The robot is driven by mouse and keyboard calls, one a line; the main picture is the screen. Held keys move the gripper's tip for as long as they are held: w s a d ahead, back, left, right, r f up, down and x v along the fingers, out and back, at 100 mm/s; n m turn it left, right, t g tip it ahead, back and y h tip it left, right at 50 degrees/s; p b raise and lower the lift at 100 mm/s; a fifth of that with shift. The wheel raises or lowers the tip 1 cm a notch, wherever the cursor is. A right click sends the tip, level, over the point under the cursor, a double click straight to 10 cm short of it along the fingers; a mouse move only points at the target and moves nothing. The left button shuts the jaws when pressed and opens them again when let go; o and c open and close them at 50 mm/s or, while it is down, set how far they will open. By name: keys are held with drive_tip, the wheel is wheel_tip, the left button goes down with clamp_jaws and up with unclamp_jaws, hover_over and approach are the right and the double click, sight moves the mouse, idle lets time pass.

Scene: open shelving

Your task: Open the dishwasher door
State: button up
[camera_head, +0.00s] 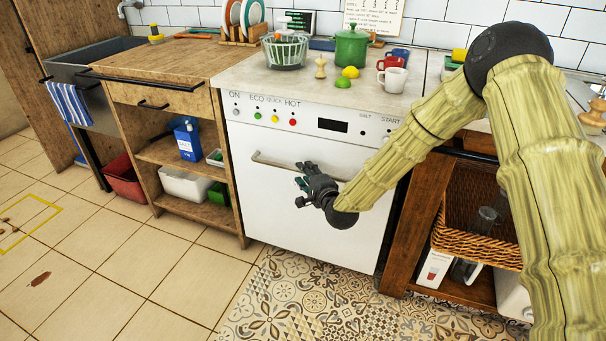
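The white dishwasher (262,205) stands under the counter in the middle of the head view, and its door looks shut and upright. A control panel with coloured buttons and a dark display runs along its top. A horizontal metal handle bar (270,163) crosses the upper door. My gripper (303,184) is in front of the door, at or just below the handle near its middle. Its fingers look spread, with no thing seen between them. I cannot tell whether it touches the handle, and my arm hides the handle's right part.
A wooden shelf unit (163,152) stands left of the dishwasher, and a wooden unit with a wicker basket (462,238) stands right. A green pot (351,48), mugs and fruit sit on the counter above.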

drive_tip(key=shift+x, duration=1)
clamp_jaws()
